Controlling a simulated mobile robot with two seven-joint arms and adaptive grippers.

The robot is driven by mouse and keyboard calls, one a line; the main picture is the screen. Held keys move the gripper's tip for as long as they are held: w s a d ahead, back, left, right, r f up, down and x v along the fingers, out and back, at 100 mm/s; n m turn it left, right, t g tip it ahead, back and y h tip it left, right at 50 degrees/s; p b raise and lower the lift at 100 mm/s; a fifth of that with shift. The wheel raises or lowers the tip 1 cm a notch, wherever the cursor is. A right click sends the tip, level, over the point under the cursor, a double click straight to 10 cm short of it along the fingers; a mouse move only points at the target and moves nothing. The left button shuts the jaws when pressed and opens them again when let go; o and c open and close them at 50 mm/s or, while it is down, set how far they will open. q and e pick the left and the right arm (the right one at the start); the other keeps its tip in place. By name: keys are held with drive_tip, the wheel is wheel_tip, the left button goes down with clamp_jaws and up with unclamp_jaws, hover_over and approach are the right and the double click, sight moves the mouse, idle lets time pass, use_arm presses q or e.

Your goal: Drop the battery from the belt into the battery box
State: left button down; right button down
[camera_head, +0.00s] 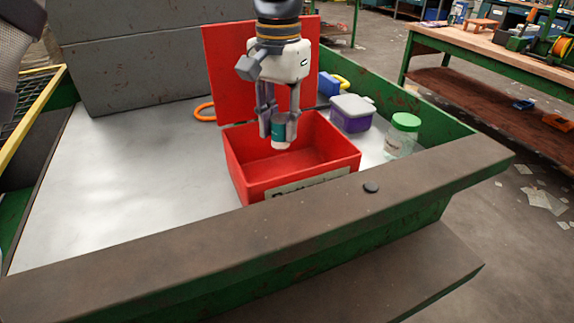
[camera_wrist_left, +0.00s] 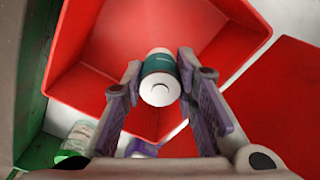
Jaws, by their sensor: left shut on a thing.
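A white and teal battery (camera_head: 279,134) is held between the fingers of my left gripper (camera_head: 278,125), which is shut on it. The battery hangs upright over the open red battery box (camera_head: 254,188), apart from its floor. The box has a raised red lid behind it and a partly hidden label on its front. In the left wrist view the battery (camera_wrist_left: 160,80) is between the two fingers of my left gripper (camera_wrist_left: 165,90), with the red inside of the box (camera_wrist_left: 120,30) beyond it. My right gripper is not in view.
A purple box with a grey lid (camera_head: 351,113) and a clear jar with a green lid (camera_head: 402,135) stand right of the battery box. An orange ring (camera_head: 205,112) lies behind left. A green and brown rail (camera_head: 300,228) runs along the front. The left of the belt (camera_head: 130,170) is clear.

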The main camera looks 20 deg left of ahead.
use_arm(q)
drive_tip(key=shift+r, duration=0.1)
drive_tip(key=c, duration=1.2)
unclamp_jaws()
wheel_tip(320, 180, up, 12)
